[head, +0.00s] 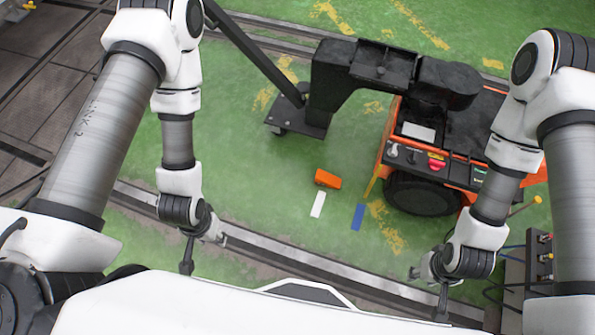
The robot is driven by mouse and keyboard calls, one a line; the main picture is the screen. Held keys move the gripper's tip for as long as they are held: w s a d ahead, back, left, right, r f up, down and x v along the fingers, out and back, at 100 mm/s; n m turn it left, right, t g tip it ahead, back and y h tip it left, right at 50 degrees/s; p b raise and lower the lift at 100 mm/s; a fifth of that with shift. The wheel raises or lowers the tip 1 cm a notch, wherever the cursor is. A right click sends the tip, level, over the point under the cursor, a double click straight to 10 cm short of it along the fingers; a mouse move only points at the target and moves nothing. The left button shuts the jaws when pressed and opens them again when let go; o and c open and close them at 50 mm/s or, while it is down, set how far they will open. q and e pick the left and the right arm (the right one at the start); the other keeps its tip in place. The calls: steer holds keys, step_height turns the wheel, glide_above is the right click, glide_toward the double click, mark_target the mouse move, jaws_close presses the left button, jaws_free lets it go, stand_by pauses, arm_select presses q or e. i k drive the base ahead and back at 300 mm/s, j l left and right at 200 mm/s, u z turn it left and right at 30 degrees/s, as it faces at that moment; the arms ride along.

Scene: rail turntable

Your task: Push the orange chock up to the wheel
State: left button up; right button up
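The orange chock (327,179) lies on the green floor in the head view, left of the orange and black cart (476,172). The cart's black wheel (420,196) stands to the right of the chock, with bare floor between them, so they are apart. My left gripper (205,255) is open and empty, below and left of the chock, near the floor rail. My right gripper (428,287) is open and empty, below the wheel and also near the rail. Neither gripper touches the chock.
A metal rail (290,257) crosses in front. A black arm with a foot (297,119) stands behind the chock. A control box (543,257) is at the right.

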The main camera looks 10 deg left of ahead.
mark_target(322, 177)
steer(key=i+j+z, duration=0.7)
steer(key=j+z, duration=0.15)
steer(key=j, duration=0.2)
